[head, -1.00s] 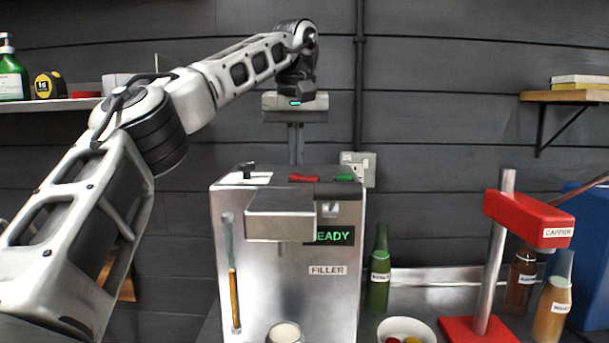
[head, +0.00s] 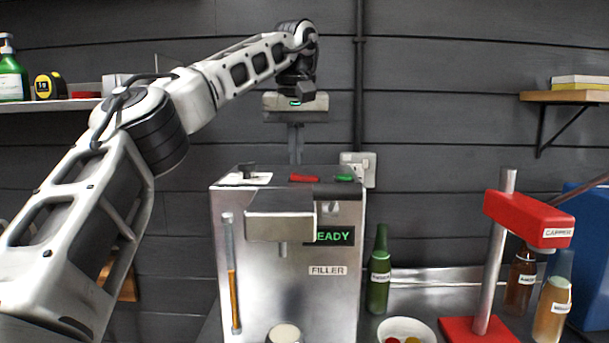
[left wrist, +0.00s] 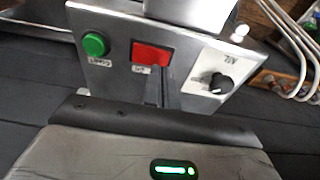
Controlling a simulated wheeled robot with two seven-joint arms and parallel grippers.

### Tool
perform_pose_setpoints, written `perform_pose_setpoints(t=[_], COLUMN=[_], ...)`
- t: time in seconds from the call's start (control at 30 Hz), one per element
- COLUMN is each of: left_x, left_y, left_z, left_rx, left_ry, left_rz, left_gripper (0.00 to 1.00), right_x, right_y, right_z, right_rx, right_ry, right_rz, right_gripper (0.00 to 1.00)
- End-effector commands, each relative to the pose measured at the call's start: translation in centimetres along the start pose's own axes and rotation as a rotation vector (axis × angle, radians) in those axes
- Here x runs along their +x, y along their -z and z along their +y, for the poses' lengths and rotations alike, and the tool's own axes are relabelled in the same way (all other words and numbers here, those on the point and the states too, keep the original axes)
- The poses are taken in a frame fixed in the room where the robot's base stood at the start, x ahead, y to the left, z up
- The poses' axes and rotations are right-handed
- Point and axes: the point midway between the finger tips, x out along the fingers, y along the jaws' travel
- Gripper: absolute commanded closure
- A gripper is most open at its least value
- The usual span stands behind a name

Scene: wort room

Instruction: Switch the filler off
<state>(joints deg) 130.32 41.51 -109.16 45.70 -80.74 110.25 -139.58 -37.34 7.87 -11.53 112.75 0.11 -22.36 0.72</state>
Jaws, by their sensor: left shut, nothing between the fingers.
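The filler (head: 290,290) is a steel box with a green-lit display (head: 335,236) partly covered by its head, the letters "EADY" showing. Its top panel has a red switch (head: 304,178), a green button (head: 344,178) and a black knob (head: 247,171). The left wrist view also shows the red switch (left wrist: 151,54), green button (left wrist: 94,44) and knob (left wrist: 217,83). My left gripper (head: 296,160) is shut and empty, pointing down over the panel. In the left wrist view its fingertips (left wrist: 166,72) overlap the red switch's lower right edge; I cannot tell whether they touch it. My right gripper is not in view.
A green bottle (head: 379,275) and a white bowl (head: 406,328) stand right of the filler. A foam-topped glass (head: 284,333) is under the filler head. A wall socket (head: 369,166) is behind.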

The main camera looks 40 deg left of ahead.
Motion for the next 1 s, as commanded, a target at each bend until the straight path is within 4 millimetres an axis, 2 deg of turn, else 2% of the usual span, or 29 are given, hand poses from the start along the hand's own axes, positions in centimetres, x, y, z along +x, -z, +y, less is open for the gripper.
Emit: perform_pose_setpoints(t=[1.0], left_x=[0.85], left_y=[-0.12], left_z=[0.01], left_rx=[0.001], left_ry=[0.000], left_rz=[0.000], left_gripper=[1.00], right_x=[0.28], right_y=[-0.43], right_z=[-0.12], right_rx=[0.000], right_ry=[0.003], right_rz=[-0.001], right_gripper=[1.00])
